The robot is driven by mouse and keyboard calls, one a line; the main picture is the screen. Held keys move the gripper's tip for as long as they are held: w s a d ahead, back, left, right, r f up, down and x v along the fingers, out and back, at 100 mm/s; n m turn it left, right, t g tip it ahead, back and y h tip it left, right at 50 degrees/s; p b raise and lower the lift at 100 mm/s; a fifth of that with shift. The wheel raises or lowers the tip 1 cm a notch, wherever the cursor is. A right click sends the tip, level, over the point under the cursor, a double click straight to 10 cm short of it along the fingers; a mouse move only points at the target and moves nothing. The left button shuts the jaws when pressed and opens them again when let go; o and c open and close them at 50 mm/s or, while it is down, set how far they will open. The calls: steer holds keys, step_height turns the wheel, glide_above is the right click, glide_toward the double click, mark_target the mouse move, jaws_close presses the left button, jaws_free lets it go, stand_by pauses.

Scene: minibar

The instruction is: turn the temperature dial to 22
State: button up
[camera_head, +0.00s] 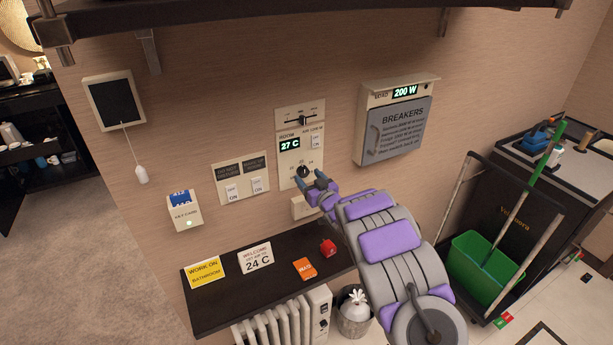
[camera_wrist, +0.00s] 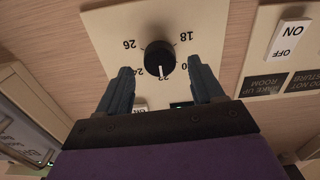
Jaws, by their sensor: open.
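The temperature dial (camera_head: 303,171) is a round black knob on the cream wall panel (camera_head: 287,157), below a display (camera_head: 290,144) reading 27 C. In the wrist view, which shows the panel upside down, the dial (camera_wrist: 160,57) has a white pointer line aimed down in the picture, at about the 22 mark. Numbers 18, 20, 24 and 26 ring it, some partly hidden. My gripper (camera_head: 310,179) is in front of the dial. In the wrist view my gripper (camera_wrist: 160,66) is open, with one finger on each side of the dial and visible gaps between.
Switch panels (camera_head: 241,178) and a key card holder (camera_head: 185,211) are left of the dial. The breaker box (camera_head: 398,125) is to the right. Below is a dark shelf (camera_head: 222,311) with a welcome card (camera_head: 256,258) reading 24 C, a yellow sign (camera_head: 204,272) and red items.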

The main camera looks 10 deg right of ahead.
steer(key=p+v, duration=0.1)
steer(key=v, duration=1.3)
steer(key=shift+s, duration=0.4)
steer(key=shift+d, duration=0.2)
steer(key=s+d+r+m+g+h, duration=0.2)
steer(key=s+d+r+g+h, duration=0.15)
steer(key=s+h, duration=0.2)
steer(key=s+d+r+m+g+h, duration=0.2)
steer(key=s+d+g+h, duration=0.25)
steer(key=s, duration=0.25)
steer(key=s+a+r+g+y, duration=0.1)
steer(key=s+a+g, duration=0.2)
steer(key=s, duration=0.9)
steer(key=s+a+r+g+y+b, duration=0.1)
steer(key=s+a+g, duration=0.3)
steer(key=s, duration=0.8)
steer(key=s+a+r+g+y, duration=0.1)
steer(key=s+a+g, duration=0.3)
steer(key=s, duration=0.9)
steer(key=a+y, duration=0.1)
steer(key=a, duration=0.1)
steer(key=shift+a+r+b, duration=0.15)
steer(key=shift+a+b, duration=0.1)
steer(key=shift+b, duration=0.15)
